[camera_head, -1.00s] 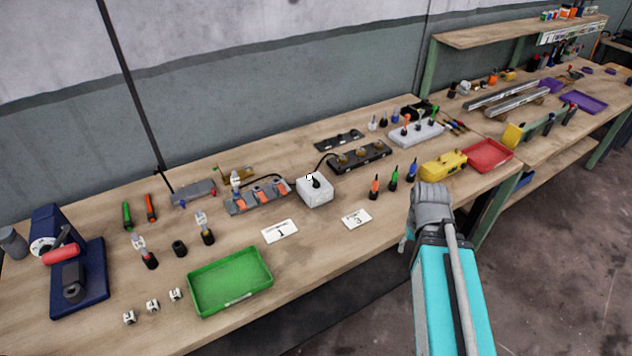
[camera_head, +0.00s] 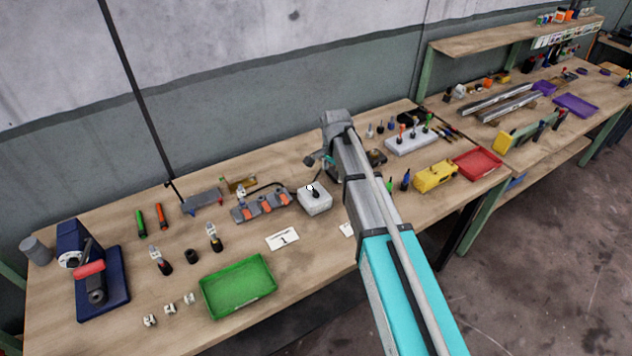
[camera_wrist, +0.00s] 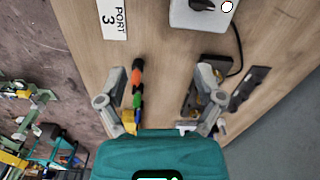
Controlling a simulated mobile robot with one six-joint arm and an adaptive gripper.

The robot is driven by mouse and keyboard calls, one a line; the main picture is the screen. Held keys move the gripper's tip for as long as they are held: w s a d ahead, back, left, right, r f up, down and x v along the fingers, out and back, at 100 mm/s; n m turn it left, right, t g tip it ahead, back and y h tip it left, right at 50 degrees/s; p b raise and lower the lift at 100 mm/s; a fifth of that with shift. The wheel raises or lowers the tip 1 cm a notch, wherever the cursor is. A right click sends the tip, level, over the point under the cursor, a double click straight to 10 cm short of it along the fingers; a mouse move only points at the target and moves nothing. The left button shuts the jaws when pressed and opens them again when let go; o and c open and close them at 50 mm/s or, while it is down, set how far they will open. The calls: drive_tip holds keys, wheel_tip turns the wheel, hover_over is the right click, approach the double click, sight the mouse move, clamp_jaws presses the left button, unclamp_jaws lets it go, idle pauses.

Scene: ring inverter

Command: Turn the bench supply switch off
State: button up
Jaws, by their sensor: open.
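The bench supply switch appears to be the white box (camera_head: 314,202) with a black rotary knob on top, in the middle of the bench. In the wrist view the white box (camera_wrist: 190,18) shows at the top edge, cut off, with its black knob (camera_wrist: 203,5) partly visible. My gripper (camera_wrist: 161,88) is open and empty, above the bench, with its fingers spread apart and clear of the box. In the head view my gripper (camera_head: 318,160) is up and behind the box, small and partly hidden by my arm. I cannot read the knob's setting.
A clip block with orange parts (camera_head: 262,206) stands left of the box. A green tray (camera_head: 238,287) is at the front.

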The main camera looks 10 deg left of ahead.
wheel_tip(320, 180, up, 2)
drive_tip(key=m+p, duration=0.1)
drive_tip(key=m, duration=0.1)
hover_over(316, 190)
drive_tip(key=shift+s, duration=0.1)
drive_tip(key=shift+f, duration=0.1)
wheel_tip(316, 190, down, 14)
drive_tip(key=b, duration=1.3)
drive_tip(key=shift+r, duration=0.25)
drive_tip(key=shift+b, duration=0.3)
drive_tip(key=c, duration=1.1)
drive_tip(key=shift+c, duration=0.2)
